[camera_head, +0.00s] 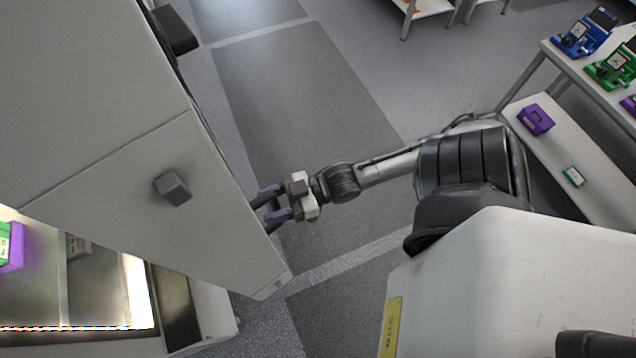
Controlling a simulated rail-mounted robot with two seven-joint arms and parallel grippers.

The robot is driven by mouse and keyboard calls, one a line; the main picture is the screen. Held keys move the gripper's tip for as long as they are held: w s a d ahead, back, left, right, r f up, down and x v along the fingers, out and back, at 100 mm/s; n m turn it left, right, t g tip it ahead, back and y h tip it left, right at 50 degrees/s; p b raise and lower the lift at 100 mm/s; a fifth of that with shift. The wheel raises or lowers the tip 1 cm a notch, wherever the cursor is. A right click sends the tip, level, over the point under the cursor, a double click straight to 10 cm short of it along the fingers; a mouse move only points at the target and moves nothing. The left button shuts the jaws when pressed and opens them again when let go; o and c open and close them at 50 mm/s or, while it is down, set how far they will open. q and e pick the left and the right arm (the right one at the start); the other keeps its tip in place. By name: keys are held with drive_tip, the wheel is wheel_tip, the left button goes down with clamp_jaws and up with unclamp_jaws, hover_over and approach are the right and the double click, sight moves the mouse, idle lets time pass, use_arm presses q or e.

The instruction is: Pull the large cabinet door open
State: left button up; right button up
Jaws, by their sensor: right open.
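The large cabinet door (140,215) is a pale grey panel at the left with a dark grey block-shaped handle (173,187) on its face. It stands ajar, swung out from the cabinet, and the lit interior (95,285) shows below it at the lower left. My right gripper (262,203), with purple-grey fingers, is open at the door's right edge, its fingers pointing left towards it. The fingertips lie close to that edge; I cannot tell whether they touch it. Nothing shows between the fingers. The handle is clear of the gripper. My left gripper is out of view.
A second grey panel (85,75) with a black handle (175,30) is at the upper left. A shelf rack (575,150) at the right bears blue and green devices and a purple block (536,119). Grey floor (300,90) is open beyond the gripper.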

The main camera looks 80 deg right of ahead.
drive_tip(key=p+v, duration=0.2)
drive_tip(key=v, duration=1.1)
idle(0.5)
